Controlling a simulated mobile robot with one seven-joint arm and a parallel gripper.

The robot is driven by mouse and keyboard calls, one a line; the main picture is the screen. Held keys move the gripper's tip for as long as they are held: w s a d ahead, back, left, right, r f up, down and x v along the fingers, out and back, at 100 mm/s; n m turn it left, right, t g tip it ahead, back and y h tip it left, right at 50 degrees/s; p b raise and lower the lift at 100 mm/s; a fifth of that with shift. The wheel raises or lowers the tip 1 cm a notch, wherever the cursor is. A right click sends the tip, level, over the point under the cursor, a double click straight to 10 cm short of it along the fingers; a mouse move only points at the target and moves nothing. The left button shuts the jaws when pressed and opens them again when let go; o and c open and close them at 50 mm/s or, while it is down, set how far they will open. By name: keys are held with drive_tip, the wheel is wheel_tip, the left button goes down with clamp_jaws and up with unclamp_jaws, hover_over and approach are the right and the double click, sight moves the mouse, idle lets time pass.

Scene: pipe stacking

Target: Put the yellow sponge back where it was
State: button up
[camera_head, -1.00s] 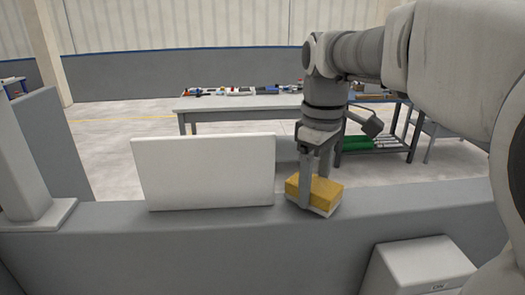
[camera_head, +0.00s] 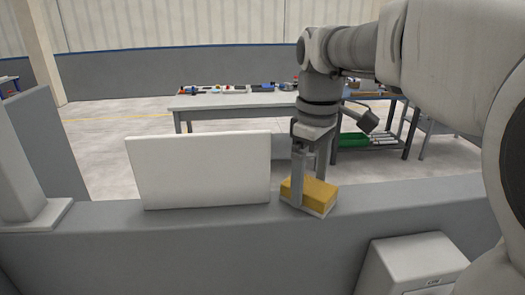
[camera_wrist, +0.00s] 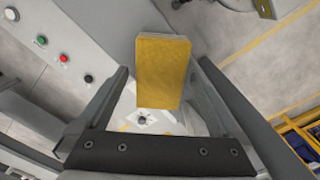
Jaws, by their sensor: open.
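The yellow sponge (camera_head: 309,194) sits on a thin pale base on top of the grey ledge (camera_head: 400,205), just right of the white panel. It also shows in the wrist view (camera_wrist: 163,72), between the two fingers. My gripper (camera_head: 310,188) points down over the sponge, with one finger at its left side and the other behind it. In the wrist view my gripper (camera_wrist: 163,67) is open, with a gap between each finger and the sponge. The sponge's underside is hidden.
A white upright panel (camera_head: 200,171) stands on the ledge left of the sponge. A pale box (camera_head: 412,265) is below, front right. Several buttons (camera_wrist: 41,40) show at left in the wrist view. A work table (camera_head: 230,101) with small items stands behind. The ledge is clear right of the sponge.

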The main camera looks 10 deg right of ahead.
sight(309, 185)
wheel_tip(309, 185, up, 10)
drive_tip(key=p, duration=0.1)
drive_tip(key=s+f+m+t, duration=0.5)
drive_tip(key=s+f+m, duration=0.4)
drive_tip(key=s+f, duration=0.5)
drive_tip(key=shift+t, duration=0.3)
